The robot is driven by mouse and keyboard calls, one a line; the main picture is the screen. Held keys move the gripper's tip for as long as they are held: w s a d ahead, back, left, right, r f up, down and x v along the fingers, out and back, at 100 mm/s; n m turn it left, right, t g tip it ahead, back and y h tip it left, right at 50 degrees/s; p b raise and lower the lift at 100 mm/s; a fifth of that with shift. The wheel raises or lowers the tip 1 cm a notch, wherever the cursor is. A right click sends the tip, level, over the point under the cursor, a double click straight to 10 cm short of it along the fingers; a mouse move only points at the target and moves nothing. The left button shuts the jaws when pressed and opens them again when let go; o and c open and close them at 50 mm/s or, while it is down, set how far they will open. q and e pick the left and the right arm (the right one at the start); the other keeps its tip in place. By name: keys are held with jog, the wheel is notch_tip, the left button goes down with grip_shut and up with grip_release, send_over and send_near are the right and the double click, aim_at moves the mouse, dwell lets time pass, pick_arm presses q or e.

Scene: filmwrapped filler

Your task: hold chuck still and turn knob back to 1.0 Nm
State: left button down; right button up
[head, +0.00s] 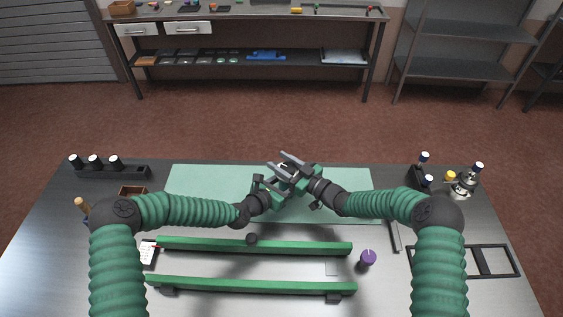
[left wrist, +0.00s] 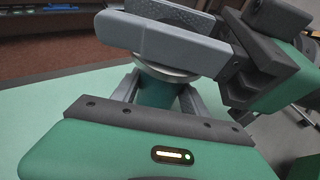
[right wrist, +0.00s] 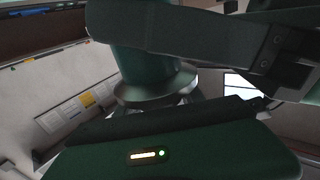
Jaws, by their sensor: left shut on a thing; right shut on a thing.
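The held piece, with the chuck and knob, sits between my two grippers above the green mat (head: 330,210). In the left wrist view it shows as a green cylinder (left wrist: 157,92) with a pale metal rim (left wrist: 166,73). The right wrist view shows a green cylinder (right wrist: 140,68) with a flared metal rim (right wrist: 155,88). My left gripper (head: 272,187) is shut on it from the left, my right gripper (head: 288,168) from the right. The fingers of the two grippers cross close together. Which part is chuck or knob, and the scale reading, cannot be made out.
Two green rails (head: 255,246) lie in front of the mat. A purple-topped knob (head: 368,257) stands to their right. A dark rack with several black jars (head: 95,161) is at the back left; bottles (head: 463,184) stand at the back right. A black frame (head: 485,261) lies at right.

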pick_arm(q)
jog(key=shift+a+f, duration=0.1)
jog(key=shift+f, duration=0.05)
pick_arm(e)
jog(key=n+g+y, duration=0.2)
jog(key=g, duration=0.1)
jog(key=n+g, duration=0.1)
jog(key=g, duration=0.1)
jog(key=shift+s+a+n+y, duration=0.2)
jog(key=shift+s+n+y, duration=0.15)
jog(key=shift+n+y, duration=0.05)
jog(key=o, duration=1.4)
pick_arm(q)
jog(key=shift+s, duration=0.1)
pick_arm(e)
jog(key=v, duration=1.2)
jog(key=shift+f, duration=0.15)
pick_arm(q)
jog(key=c, duration=0.5)
grip_release()
pick_arm(e)
jog(key=shift+w, duration=0.1)
